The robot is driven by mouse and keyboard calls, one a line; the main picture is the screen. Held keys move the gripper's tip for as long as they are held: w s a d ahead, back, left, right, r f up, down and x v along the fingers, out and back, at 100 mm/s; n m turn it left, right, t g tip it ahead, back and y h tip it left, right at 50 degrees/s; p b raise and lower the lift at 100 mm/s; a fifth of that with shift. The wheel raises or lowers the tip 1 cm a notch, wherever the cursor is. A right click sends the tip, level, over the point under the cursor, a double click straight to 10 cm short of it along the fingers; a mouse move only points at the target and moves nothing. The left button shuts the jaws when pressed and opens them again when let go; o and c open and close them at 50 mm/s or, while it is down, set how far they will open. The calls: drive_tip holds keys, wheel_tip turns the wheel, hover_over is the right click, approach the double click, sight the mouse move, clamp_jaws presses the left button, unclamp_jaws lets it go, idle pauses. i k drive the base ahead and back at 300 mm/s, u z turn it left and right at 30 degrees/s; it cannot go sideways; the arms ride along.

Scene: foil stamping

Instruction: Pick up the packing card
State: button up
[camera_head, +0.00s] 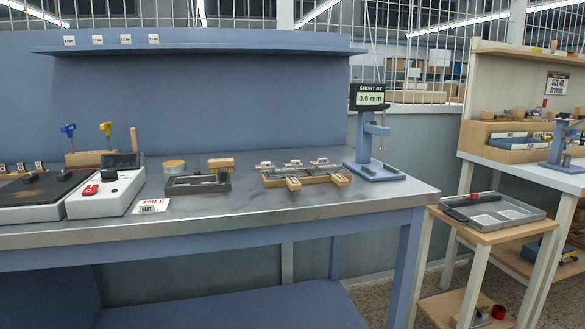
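No gripper of mine shows in this view. I cannot tell for certain which thing is the packing card. Several small white cards or labels sit in a row along the blue shelf at the upper left, among them one at the left end (69,40) and one at the right end (154,39); their small print looks like sizes in mm. A gauge stand (376,150) at the bench's right end has a screen (370,97) reading "SHORT BY 0.6 mm". Pale flat sheets (487,220) lie in a grey tray (460,222) at the right.
The steel-topped bench (260,218) holds a hot plate (35,197), a white control box (105,190), a "120.6 HEAT" sign (150,206), a dark tray (197,184) and a wooden jig (306,177). The tray's wooden stand (490,236) is separate. The bench's front strip is clear.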

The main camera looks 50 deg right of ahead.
sight(296, 163)
drive_tip(key=k, duration=0.3)
drive_tip(key=z, duration=1.05)
